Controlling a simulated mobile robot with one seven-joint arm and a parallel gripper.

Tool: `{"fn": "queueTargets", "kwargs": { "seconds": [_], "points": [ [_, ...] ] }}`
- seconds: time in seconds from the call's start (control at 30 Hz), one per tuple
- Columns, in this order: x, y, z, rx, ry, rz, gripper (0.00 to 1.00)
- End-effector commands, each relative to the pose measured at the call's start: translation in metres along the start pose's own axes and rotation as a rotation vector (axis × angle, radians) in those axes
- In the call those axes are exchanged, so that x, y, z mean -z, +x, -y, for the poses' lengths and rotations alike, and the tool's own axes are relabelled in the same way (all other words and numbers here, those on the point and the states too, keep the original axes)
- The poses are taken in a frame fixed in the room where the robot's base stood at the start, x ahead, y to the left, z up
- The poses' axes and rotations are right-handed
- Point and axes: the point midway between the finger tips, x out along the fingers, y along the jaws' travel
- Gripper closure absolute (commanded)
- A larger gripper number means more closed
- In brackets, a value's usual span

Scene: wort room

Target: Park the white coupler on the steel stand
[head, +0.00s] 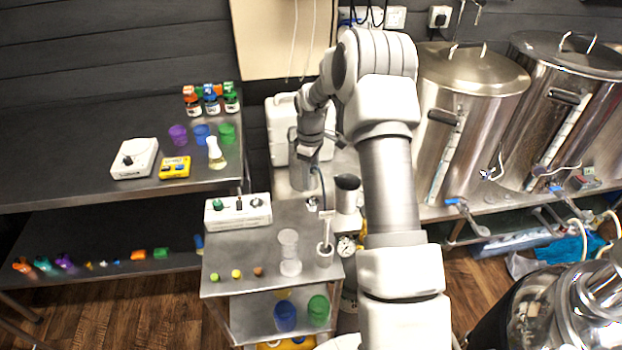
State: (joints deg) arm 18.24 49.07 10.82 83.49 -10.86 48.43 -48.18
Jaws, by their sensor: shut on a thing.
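My gripper (306,153) is at the end of my arm, pointing down behind the small steel cart. It is shut on a small pale piece, which looks like the white coupler (308,151), though the fingers and wrist hide most of it. A thin dark hose curves down from beside the gripper.
The cart top (225,285) also holds a white control box (238,210), a clear glass vessel (289,252) and small coloured caps. A white jerrycan (282,125) is behind the gripper. Large steel kettles (465,120) stand right.

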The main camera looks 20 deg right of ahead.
Motion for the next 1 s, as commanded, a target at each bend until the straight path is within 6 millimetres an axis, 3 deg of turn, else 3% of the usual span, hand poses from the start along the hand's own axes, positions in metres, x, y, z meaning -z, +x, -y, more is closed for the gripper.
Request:
{"fn": "queueTargets", "kwargs": {
  "seconds": [0.27, 0.7, 1.0],
  "points": [
    [0.000, 0.012, -0.003, 0.000, -0.015, 0.000, 1.00],
    [0.000, 0.054, -0.003, 0.000, -0.013, 0.000, 1.00],
    [0.000, 0.059, -0.003, -0.001, -0.013, 0.000, 1.00]
  ]
}}
